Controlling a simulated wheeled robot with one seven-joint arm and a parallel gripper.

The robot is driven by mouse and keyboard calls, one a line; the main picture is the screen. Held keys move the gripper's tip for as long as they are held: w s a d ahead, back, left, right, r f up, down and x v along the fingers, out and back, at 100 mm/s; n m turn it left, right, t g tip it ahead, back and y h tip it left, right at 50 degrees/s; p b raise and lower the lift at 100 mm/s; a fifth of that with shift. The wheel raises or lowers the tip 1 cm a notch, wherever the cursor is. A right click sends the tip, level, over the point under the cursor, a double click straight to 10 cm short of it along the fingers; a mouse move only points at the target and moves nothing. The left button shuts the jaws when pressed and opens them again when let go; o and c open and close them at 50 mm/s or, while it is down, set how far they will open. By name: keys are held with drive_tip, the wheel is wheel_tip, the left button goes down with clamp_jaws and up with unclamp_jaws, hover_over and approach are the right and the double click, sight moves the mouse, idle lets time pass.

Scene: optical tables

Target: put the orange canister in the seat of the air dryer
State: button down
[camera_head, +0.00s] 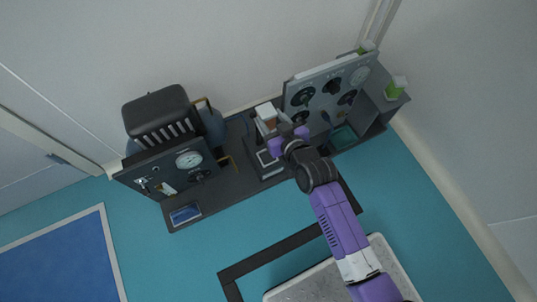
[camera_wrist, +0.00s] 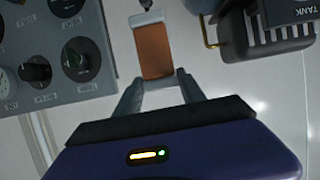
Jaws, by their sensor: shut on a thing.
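The orange canister (camera_wrist: 154,50) has pale ends and stands out in front of my gripper (camera_wrist: 160,90) in the wrist view. My gripper is shut on its near end, with one finger on each side. In the head view the canister (camera_head: 270,123) shows as a small orange and white shape just beyond my gripper (camera_head: 287,138), above the middle of the dark bench. A grey unit (camera_head: 268,163) stands on the bench just below it in the picture. I cannot tell for sure whether this is the air dryer, and no empty seat shows clearly.
A dial panel (camera_head: 325,92) stands to the right, close to my gripper; it also shows in the wrist view (camera_wrist: 60,45). A gauge panel (camera_head: 175,168) stands left, with a black finned machine (camera_head: 160,112) behind it. A green item (camera_head: 397,86) sits on the right shelf.

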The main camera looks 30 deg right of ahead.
drive_tip(key=shift+d+f+b, duration=0.1)
drive_tip(key=shift+f+b, duration=7.15)
drive_tip(key=shift+f, duration=5.5)
drive_tip(key=shift+f, duration=0.15)
drive_tip(key=c, duration=0.7)
unclamp_jaws()
drive_tip(key=shift+r, duration=0.2)
drive_tip(key=p+v, duration=0.4)
drive_tip(key=v, duration=0.8)
